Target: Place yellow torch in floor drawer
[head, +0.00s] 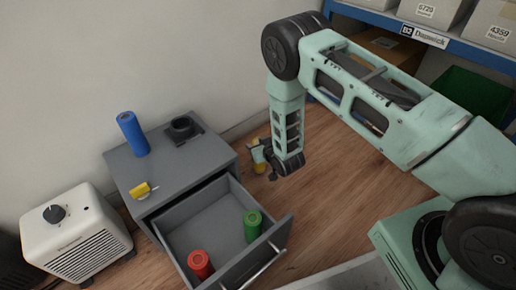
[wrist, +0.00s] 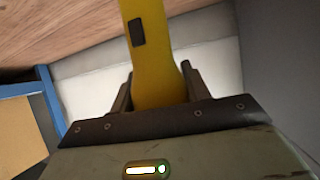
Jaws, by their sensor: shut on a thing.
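The yellow torch (wrist: 155,55) is held between the two dark fingers of my gripper (wrist: 157,90) in the wrist view; its far end runs out of the top of that picture. In the head view, my gripper (head: 262,156) is to the right of the grey cabinet, above the wooden floor, with small yellow parts of the torch (head: 259,168) showing. The floor drawer (head: 213,222) is pulled open at the cabinet's front. A red cylinder (head: 200,264) and a green cylinder (head: 252,225) stand inside it, near its front.
A white heater (head: 75,235) stands at left. A blue shelf (head: 460,45) with boxes is at upper right. The drawer's back part is clear.

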